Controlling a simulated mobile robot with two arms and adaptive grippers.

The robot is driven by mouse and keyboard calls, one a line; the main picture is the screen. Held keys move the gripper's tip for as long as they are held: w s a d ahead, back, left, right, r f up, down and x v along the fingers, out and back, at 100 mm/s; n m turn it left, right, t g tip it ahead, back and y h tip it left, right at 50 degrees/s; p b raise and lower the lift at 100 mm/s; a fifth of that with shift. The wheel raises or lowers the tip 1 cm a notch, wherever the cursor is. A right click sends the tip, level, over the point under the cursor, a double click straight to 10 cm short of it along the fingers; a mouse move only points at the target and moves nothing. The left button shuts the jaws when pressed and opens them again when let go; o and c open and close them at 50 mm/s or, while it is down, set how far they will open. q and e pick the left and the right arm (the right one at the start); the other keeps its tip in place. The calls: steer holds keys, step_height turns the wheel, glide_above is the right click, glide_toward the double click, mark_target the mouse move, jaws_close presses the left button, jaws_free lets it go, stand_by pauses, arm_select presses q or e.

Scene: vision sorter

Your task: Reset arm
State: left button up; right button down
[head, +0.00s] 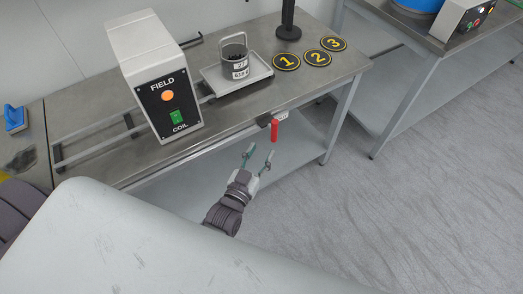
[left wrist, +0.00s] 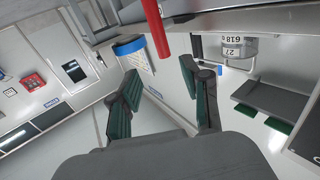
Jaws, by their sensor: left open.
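My left gripper (head: 259,153) is open and empty, in front of and below the front edge of the steel table (head: 318,80). Its two green-padded fingers also show spread apart in the left wrist view (left wrist: 160,95). A red handle (head: 274,131) hangs at the table's front edge, just beyond the fingertips. The handle shows at the top of the left wrist view (left wrist: 156,28), and the gripper appears apart from it. My right gripper is not in view.
A FIELD COIL box (head: 168,95) with a green switch stands on the table. A labelled metal canister (head: 236,63) sits on a tray (head: 258,72). Numbered discs (head: 317,58) and a black stand (head: 288,30) are at the right. Grey floor (head: 400,220) is clear.

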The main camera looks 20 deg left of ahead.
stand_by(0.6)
arm_select(q)
steer(key=s+f+m+g, duration=0.1)
steer(key=s+f+g, duration=0.45)
steer(key=f, duration=0.85)
steer(key=s+f+g, duration=0.3)
steer(key=s+f, duration=0.5)
steer(key=f, duration=0.5)
steer(key=s+a+f+g, duration=0.2)
steer(key=s+f, duration=0.3)
steer(key=s, duration=0.3)
steer(key=s+a+f+g, duration=0.3)
steer(key=s+f, duration=0.1)
steer(key=s, duration=0.4)
steer(key=s+a+f+g+y, duration=0.1)
steer(key=s+a+f+g, duration=0.1)
steer(key=s+f, duration=0.3)
steer(key=s+g, duration=0.1)
steer(key=s, duration=0.3)
steer(key=shift+a+f+m, duration=0.25)
steer(key=shift+f+m, duration=0.05)
steer(key=shift+g, duration=0.25)
